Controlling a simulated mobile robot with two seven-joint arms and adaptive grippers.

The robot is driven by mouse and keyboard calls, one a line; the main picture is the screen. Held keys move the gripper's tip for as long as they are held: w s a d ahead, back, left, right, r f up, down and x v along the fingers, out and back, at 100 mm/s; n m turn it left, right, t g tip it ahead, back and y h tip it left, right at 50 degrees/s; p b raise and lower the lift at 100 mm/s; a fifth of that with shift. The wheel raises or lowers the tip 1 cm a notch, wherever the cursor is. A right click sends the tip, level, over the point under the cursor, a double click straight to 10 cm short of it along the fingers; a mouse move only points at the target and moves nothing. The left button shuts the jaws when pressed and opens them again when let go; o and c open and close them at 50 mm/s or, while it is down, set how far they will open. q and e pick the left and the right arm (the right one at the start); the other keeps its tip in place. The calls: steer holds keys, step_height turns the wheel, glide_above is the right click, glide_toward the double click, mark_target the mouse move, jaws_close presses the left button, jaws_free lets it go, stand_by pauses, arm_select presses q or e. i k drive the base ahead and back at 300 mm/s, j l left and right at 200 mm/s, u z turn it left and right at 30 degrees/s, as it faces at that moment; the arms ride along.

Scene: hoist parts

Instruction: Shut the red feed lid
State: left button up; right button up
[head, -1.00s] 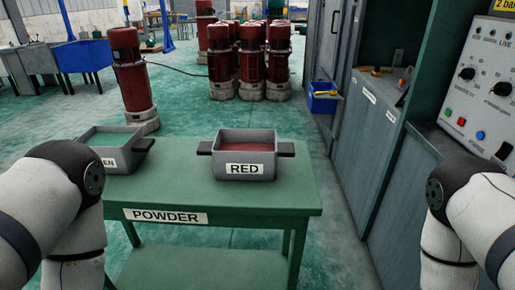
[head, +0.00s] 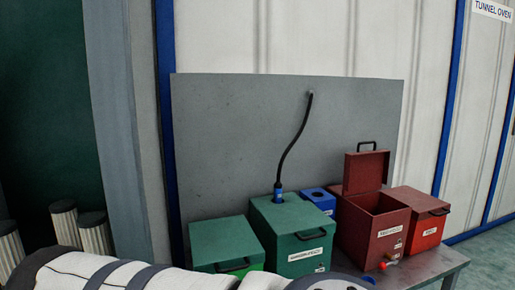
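The red feed box (head: 376,230) stands on a grey bench at the right, with a white label on its front. Its red feed lid (head: 366,173) is open and stands upright at the back of the box, with a black handle (head: 367,146) on its top edge. The box's opening faces up and its inside looks empty as far as I can see. One of my white and black arms crosses the bottom of the head view. Neither of my grippers is in view.
A closed red box (head: 420,215) stands to the right. A small blue box (head: 319,199) and two green boxes (head: 292,236) (head: 226,242) stand to the left. A black hose (head: 290,150) runs from the grey back panel (head: 230,140) to the larger green box.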

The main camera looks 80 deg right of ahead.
mark_target(366, 171)
steer(key=z, duration=3.3)
steer(key=i, duration=0.75)
steer(key=l+z, duration=0.05)
steer(key=l, duration=0.05)
